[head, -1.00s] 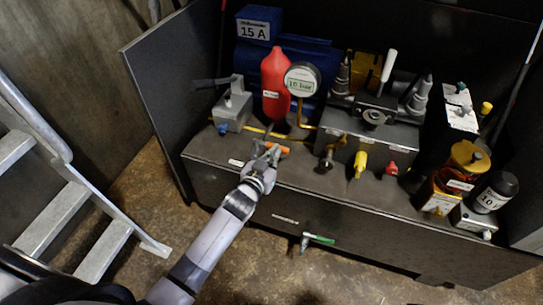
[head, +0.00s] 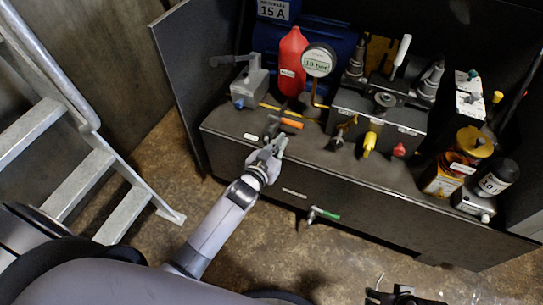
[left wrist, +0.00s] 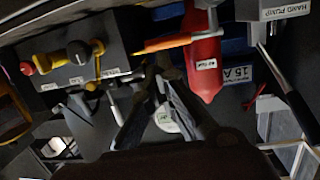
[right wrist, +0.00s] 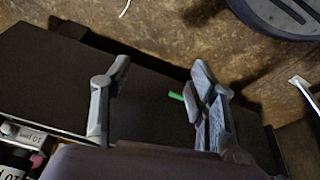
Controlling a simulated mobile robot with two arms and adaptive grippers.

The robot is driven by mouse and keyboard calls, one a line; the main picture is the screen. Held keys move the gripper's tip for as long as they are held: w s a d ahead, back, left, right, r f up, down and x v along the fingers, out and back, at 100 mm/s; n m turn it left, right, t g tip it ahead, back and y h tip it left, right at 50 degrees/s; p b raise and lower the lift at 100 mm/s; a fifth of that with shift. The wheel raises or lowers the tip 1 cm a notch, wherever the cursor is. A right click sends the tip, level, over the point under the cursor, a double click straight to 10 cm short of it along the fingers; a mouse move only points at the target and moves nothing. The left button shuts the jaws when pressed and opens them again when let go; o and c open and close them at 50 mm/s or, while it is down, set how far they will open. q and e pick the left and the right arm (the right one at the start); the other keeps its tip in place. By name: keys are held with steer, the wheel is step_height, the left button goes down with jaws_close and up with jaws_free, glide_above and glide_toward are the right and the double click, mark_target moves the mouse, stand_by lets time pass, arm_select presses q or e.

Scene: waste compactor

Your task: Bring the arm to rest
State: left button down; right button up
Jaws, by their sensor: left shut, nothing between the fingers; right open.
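My left gripper (head: 275,145) is shut and empty in front of the bench's front edge, just below the orange-handled lever (head: 291,124) and apart from it in the head view. In the left wrist view my left gripper (left wrist: 158,76) points toward the panel, with the orange handle (left wrist: 165,43) beyond its tips. My right gripper (head: 405,297) shows only partly at the bottom edge of the head view. In the right wrist view my right gripper (right wrist: 160,72) is open, with nothing between its fingers.
The dark bench (head: 330,180) carries a red bottle (head: 291,60), a gauge (head: 319,60), a hand pump (head: 249,82) and a valve block (head: 378,110). A green-handled tap (head: 325,213) juts from its front. Metal steps (head: 85,178) stand at left. Floor in front is open.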

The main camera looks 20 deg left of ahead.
arm_select(q)
steer(key=p+v, duration=0.1)
steer(key=v, duration=0.5)
steer(key=shift+d, duration=0.15)
arm_select(e)
steer(key=x, duration=0.2)
steer(key=s+x, duration=0.1)
steer(key=x, duration=0.2)
steer(key=shift+f, duration=0.25)
